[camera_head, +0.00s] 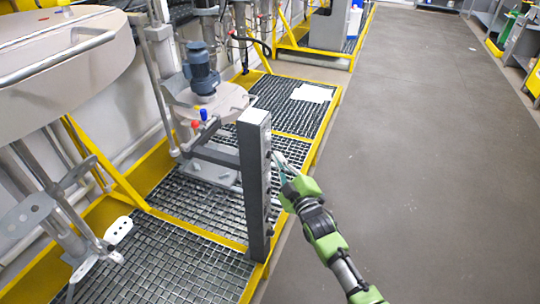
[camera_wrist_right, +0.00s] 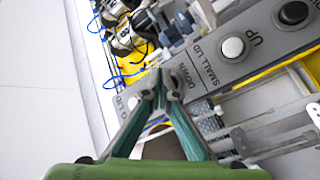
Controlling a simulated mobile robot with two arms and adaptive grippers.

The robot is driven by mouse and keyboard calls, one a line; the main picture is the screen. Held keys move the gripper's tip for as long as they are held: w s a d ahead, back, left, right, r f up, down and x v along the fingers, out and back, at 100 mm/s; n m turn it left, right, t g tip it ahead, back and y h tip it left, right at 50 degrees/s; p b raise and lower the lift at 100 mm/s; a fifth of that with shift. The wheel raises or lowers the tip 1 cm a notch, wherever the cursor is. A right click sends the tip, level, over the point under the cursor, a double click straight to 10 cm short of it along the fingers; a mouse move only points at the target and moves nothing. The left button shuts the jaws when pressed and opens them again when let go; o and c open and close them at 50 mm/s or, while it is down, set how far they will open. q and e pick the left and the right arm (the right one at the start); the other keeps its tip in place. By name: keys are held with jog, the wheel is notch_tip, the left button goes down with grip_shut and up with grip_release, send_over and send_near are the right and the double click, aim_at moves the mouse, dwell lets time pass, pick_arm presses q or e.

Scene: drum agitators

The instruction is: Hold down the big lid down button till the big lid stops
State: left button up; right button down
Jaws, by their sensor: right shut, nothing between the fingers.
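A grey control post (camera_head: 255,185) stands on the grated platform, and its button face is turned to the right. In the right wrist view its panel (camera_wrist_right: 212,75) reads "UP", "SMALL LID" and "DOWN". A black button (camera_wrist_right: 293,13) and a white button (camera_wrist_right: 232,47) are clear of my fingers. Another pale button (camera_wrist_right: 133,102) shows just left of the fingertips. My right gripper (camera_head: 277,156) is shut and empty, its tips (camera_wrist_right: 162,78) at the panel beyond "DOWN". They hide what lies under them, and I cannot tell whether they touch. No big-lid label is readable. My left gripper is out of view.
A large beige round lid (camera_head: 60,62) is raised at the upper left. A smaller lid (camera_head: 222,101) with a blue motor (camera_head: 202,70) sits behind the post. Yellow-edged grating (camera_head: 190,245) lies around the post. The grey floor (camera_head: 420,170) to the right is clear.

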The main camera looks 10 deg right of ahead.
jog(key=shift+w+a, duration=0.3)
jog(key=shift+a, duration=0.2)
dwell(2.0)
jog(key=shift+s+d, duration=0.1)
jog(key=shift+d, duration=0.05)
dwell(2.8)
jog(key=shift+s+d, duration=0.45)
jog(key=shift+d, duration=0.25)
jog(key=shift+d+p, duration=0.1)
jog(key=shift+p, duration=0.2)
jog(key=shift+s+d+p, duration=0.45)
jog(key=shift+s+d, duration=0.25)
jog(key=shift+d, duration=0.3)
jog(key=shift+s+d+p, duration=0.4)
jog(key=shift+s+d, duration=0.3)
jog(key=shift+d, duration=0.3)
